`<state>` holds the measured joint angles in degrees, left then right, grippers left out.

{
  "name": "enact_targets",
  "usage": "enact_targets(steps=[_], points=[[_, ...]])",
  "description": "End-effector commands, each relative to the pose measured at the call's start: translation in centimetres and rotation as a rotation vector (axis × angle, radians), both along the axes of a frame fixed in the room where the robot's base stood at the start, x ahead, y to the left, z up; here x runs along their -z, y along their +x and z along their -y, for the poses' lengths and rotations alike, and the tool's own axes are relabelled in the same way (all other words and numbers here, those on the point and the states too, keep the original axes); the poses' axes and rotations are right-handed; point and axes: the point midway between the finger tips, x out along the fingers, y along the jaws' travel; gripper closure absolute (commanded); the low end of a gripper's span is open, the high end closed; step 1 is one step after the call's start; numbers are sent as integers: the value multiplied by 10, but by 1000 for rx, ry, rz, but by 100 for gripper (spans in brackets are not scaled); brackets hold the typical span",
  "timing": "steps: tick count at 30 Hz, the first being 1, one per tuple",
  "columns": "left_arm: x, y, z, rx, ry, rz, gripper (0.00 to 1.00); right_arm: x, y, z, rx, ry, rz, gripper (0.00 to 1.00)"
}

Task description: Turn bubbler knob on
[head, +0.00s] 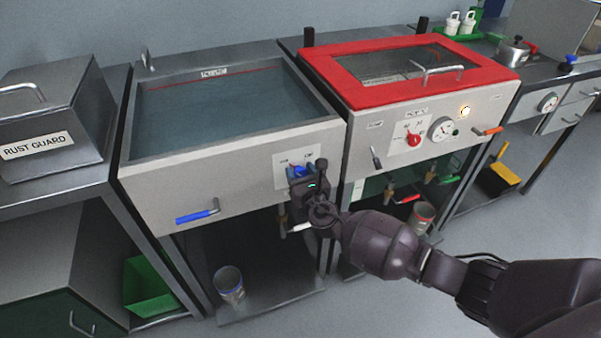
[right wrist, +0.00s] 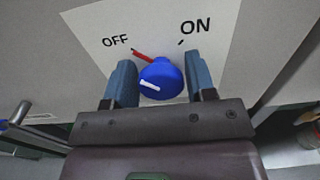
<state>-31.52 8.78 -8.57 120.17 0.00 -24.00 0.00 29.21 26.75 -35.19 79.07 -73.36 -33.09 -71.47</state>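The blue bubbler knob (right wrist: 161,80) sits on a white label panel with OFF at upper left and ON at upper right in the right wrist view. Its red pointer (right wrist: 141,55) points towards OFF, and a white mark runs across its front. My right gripper (head: 303,171) is at this panel (head: 283,168) on the front of the water tank in the head view. In the head view the gripper hides much of the knob. My left gripper is not in view.
The open water tank (head: 133,168) has a blue-handled lever (head: 197,216) low on its front. A red-topped unit (head: 343,54) with a red knob (head: 413,140) stands close to the right. A RUST GUARD box (head: 62,115) is on the left. A bucket (head: 229,284) stands below.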

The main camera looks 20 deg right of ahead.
Motion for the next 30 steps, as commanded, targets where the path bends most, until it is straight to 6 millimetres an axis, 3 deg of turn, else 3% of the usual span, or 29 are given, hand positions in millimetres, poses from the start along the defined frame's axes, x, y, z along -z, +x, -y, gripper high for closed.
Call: enact_targets(steps=[1, 6, 17, 30], points=[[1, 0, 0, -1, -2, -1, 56, 0, 0, 0, 0, 0, 0, 57], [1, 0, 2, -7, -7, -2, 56, 0, 0, 0, 0, 0, 0, 79], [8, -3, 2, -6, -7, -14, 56, 3, -1, 0, 0, 75, -5, 79], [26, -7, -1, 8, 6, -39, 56, 6, -1, 1, 2, 435, -20, 79]])
